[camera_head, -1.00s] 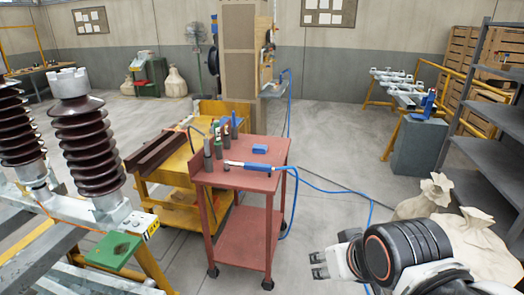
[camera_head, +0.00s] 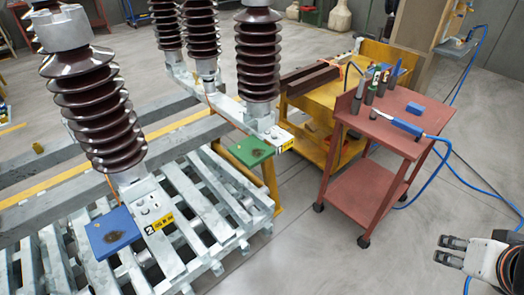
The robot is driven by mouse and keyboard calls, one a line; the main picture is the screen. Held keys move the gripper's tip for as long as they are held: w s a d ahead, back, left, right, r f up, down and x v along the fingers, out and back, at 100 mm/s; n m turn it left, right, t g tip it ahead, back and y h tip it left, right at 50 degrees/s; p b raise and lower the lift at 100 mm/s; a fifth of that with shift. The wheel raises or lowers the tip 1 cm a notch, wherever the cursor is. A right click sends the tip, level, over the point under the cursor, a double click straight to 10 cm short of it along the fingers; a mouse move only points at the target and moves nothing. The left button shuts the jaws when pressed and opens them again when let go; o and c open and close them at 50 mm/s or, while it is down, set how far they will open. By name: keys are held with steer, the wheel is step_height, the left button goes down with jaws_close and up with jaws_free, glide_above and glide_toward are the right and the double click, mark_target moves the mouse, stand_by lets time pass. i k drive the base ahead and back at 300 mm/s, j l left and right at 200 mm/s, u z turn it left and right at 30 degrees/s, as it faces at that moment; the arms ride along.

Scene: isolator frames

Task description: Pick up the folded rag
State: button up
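A small blue block-like piece (camera_head: 415,108), which looks like the folded rag, lies on the top of the red cart (camera_head: 385,132) at the right. It is too small to make out folds. My gripper (camera_head: 451,250) is at the lower right, in front of and below the cart top, apart from it. Its two fingers are spread with nothing between them. The blue piece is in full view, well away from the fingers.
Several bottles (camera_head: 371,92) and a blue-handled tool (camera_head: 405,125) with a blue hose share the cart top. A yellow cart (camera_head: 320,110) stands behind. Brown insulators (camera_head: 95,110) on slatted metal frames fill the left, with blue (camera_head: 108,228) and green (camera_head: 250,150) plates. Floor near the red cart's front is clear.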

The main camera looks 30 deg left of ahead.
mark_target(414, 108)
steer(key=i+l+u, duration=0.15)
steer(key=i+l, duration=0.35)
steer(key=i, duration=0.35)
steer(key=i+l+u, duration=0.1)
steer(key=i+l, duration=0.45)
steer(key=i, duration=0.25)
steer(key=i+l+u, duration=0.15)
steer(key=i+l, duration=0.5)
steer(key=i, duration=0.15)
